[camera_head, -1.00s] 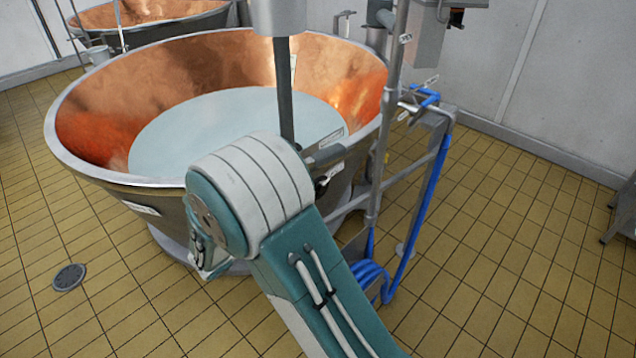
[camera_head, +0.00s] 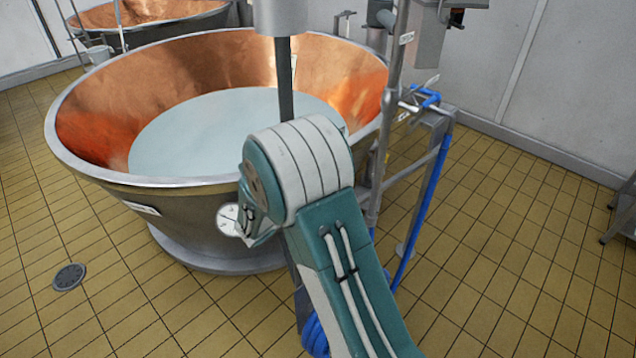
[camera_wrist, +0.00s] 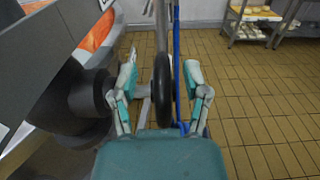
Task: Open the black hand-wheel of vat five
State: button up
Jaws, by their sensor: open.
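The black hand-wheel (camera_wrist: 162,90) shows edge-on in the middle of the wrist view, as a tall dark oval. My gripper (camera_wrist: 160,72) is open, with one teal finger on each side of the wheel. A gap shows between each finger and the wheel; I cannot tell how far the wheel reaches in between them. The vat (camera_head: 100,178), copper inside and holding pale liquid, fills the left and middle of the head view. In that view my arm hides the wheel and the gripper.
A dark cylindrical fitting (camera_wrist: 90,97) lies left of my gripper. A metal frame (camera_head: 412,172) with a blue hose (camera_head: 428,195) stands right of the vat.

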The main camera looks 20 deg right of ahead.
jog(key=shift+d, duration=0.2)
grip_shut()
jog(key=shift+a+h, duration=0.1)
jog(key=shift+h, duration=0.3)
jog(key=shift+a+f+t+h, duration=0.1)
jog(key=shift+t+h, duration=0.2)
jog(key=shift+h, duration=0.3)
jog(key=shift+s+a+t+h, duration=0.1)
jog(key=shift+t+h, duration=0.35)
jog(key=shift+h, duration=0.4)
jog(key=shift+s+a+t+h, duration=0.1)
jog(key=shift+t+h, duration=0.35)
jog(key=shift+h, duration=0.4)
grip_release()
jog(key=shift+a, duration=0.2)
